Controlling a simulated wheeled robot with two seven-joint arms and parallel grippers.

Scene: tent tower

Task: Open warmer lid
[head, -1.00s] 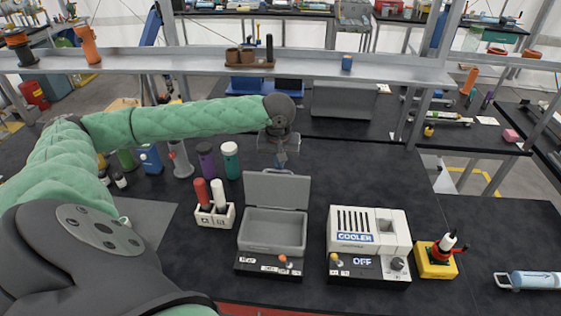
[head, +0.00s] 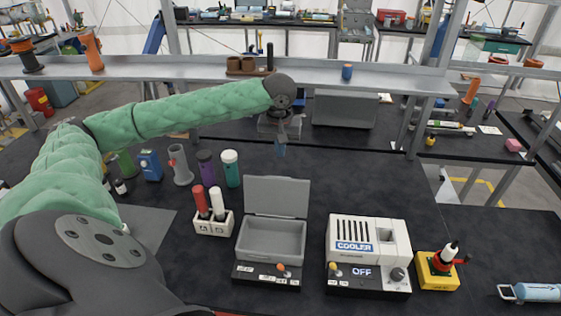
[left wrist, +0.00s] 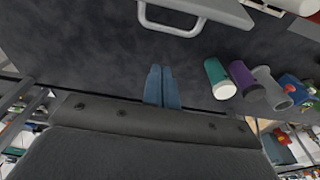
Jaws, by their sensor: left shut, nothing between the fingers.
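The warmer (head: 270,240) is a grey box with a control strip along its front, standing on the dark bench in the head view. Its grey lid (head: 276,195) stands raised at the back, and the inside of the box shows empty. My left gripper (head: 281,149) hangs beyond and above the lid's top edge, apart from it. In the left wrist view the blue fingers (left wrist: 162,88) are together with nothing between them. The lid's edge and its pale handle (left wrist: 180,30) show at the top of that view. My right gripper is not in view.
The white cooler (head: 368,240), reading OFF, stands right of the warmer. A white holder (head: 213,224) with red and white tubes stands on its left. Purple (head: 206,168) and teal (head: 231,168) bottles stand behind the holder. A shelf (head: 200,66) crosses the back.

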